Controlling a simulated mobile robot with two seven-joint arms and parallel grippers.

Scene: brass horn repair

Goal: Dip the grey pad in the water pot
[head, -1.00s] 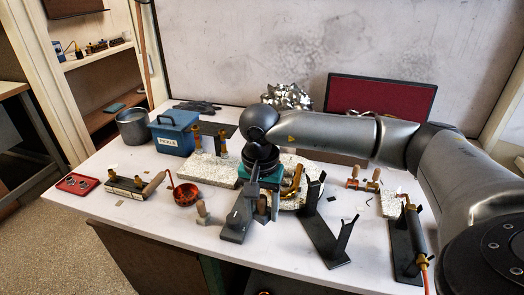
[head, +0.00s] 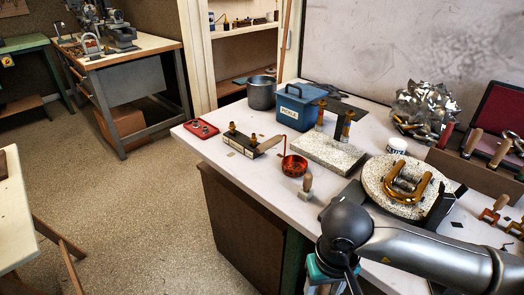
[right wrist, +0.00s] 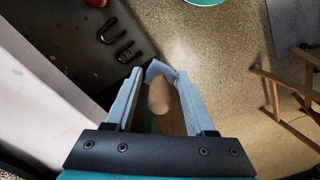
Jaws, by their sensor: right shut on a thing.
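My right gripper (right wrist: 160,78) is shut on a wooden handle (right wrist: 160,97), and a grey pad (right wrist: 157,69) shows at the handle's far end between the fingertips. A grey metal pot (head: 262,97), likely the water pot, stands at the bench's far left corner, well away from the gripper. Its contents cannot be made out. My left gripper is not in view.
A blue box marked PICKLE (head: 290,112) stands right beside the pot. Stone slabs and brass parts fill the right. The floor left of the bench is open.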

